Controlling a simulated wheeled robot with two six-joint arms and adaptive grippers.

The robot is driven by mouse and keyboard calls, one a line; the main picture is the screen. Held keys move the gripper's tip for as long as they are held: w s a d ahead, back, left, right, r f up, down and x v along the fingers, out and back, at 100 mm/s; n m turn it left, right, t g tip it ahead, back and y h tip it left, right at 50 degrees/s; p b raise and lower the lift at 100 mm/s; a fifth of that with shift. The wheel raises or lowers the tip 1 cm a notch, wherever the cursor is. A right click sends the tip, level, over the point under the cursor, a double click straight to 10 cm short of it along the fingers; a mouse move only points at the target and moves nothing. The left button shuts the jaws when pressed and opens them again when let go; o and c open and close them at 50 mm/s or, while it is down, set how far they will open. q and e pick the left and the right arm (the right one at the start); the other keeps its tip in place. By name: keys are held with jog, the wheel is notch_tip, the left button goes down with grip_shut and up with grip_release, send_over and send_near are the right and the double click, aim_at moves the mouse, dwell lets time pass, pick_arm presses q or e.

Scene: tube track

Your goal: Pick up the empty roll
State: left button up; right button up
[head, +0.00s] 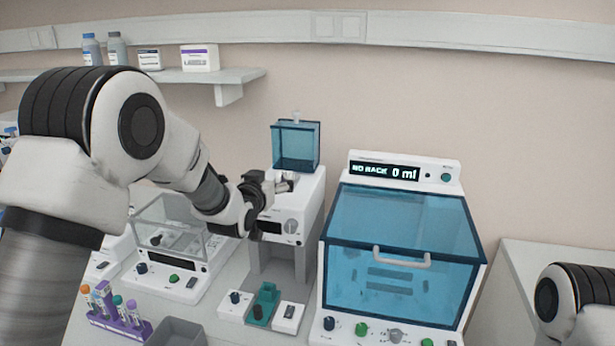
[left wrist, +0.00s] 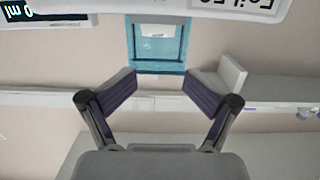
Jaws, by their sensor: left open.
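No empty roll can be made out for certain in either view. My left gripper (head: 284,183) is at the top front of a white device (head: 292,212) in the head view, below and in front of a teal clear box (head: 296,146). Its fingers are spread with nothing between them in the left wrist view (left wrist: 160,88). That view is upside down and shows the teal box (left wrist: 158,45) beyond the fingers, and a white label (left wrist: 238,6) with partly cut-off lettering at the top edge. The gripper and wrist hide part of the device top. My right gripper is out of view.
A large blue-lidded machine (head: 402,228) reading "NO RACK 0 ml" stands to the right. A clear-hooded balance (head: 172,240) is to the left. A purple rack of tubes (head: 118,315) and a grey bin (head: 178,332) are in front. A wall shelf (head: 232,78) holds bottles and boxes.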

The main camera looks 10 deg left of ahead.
aim_at(284, 173)
pick_arm(q)
jog(key=w, duration=0.2)
jog(key=w+f+p, duration=0.1)
jog(key=shift+d, duration=0.4)
jog(key=w+p, duration=0.1)
jog(key=w, duration=0.1)
jog(key=w+f+p, duration=0.1)
jog(key=w+p, duration=0.1)
jog(key=shift+w+a, duration=0.15)
jog(key=shift+w, duration=0.1)
jog(key=shift+w+f, duration=0.15)
jog(key=shift+f, duration=0.1)
jog(key=c, duration=0.9)
